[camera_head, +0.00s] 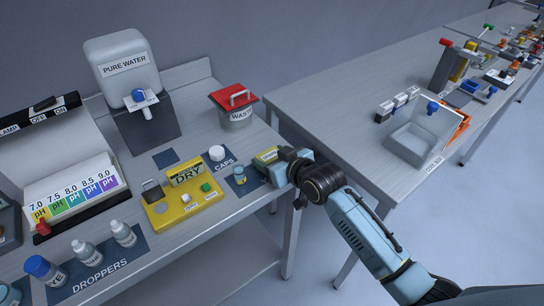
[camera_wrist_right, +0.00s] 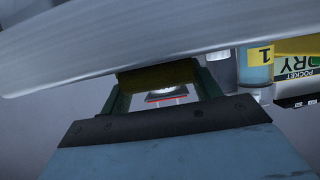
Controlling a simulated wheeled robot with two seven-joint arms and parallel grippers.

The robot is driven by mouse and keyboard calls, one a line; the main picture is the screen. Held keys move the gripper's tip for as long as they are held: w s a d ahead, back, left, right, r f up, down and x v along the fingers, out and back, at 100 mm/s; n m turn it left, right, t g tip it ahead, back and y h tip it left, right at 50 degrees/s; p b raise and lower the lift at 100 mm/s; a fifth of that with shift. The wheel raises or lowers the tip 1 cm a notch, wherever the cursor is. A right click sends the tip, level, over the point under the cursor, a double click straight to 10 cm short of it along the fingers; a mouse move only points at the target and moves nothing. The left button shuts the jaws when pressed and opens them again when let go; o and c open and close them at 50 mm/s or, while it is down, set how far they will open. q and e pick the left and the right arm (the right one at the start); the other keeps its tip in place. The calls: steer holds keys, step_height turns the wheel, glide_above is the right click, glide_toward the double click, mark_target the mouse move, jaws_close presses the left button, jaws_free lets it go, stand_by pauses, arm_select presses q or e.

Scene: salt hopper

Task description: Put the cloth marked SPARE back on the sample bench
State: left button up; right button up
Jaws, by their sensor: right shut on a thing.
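A small folded yellow-green piece (camera_head: 265,157) sits at the tips of my right gripper (camera_head: 280,164), at the right edge of the near bench (camera_head: 222,210). It looks like the cloth, but I cannot read SPARE on it. In the right wrist view, an olive-yellow strip (camera_wrist_right: 158,76) lies between the two dark fingers of the right gripper (camera_wrist_right: 162,88), which is shut on it. The grey bench edge (camera_wrist_right: 120,38) crosses close behind. Whether the cloth touches the bench is unclear. My left gripper is out of view.
A small vial (camera_head: 239,176) stands just left of the cloth, beside the yellow DRY meter (camera_head: 182,203). A red-lidded WASTE pot (camera_head: 235,108) stands behind.

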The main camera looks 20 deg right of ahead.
steer(key=o, duration=1)
steer(key=shift+f, duration=0.1)
steer(key=shift+c, duration=0.2)
steer(key=shift+s+r, duration=0.1)
steer(key=shift+r, duration=0.1)
steer(key=p+v, duration=0.1)
steer(key=v, duration=1)
steer(key=shift+s+d+p, duration=0.15)
steer(key=shift+s+p, duration=0.2)
steer(key=shift+r, duration=0.1)
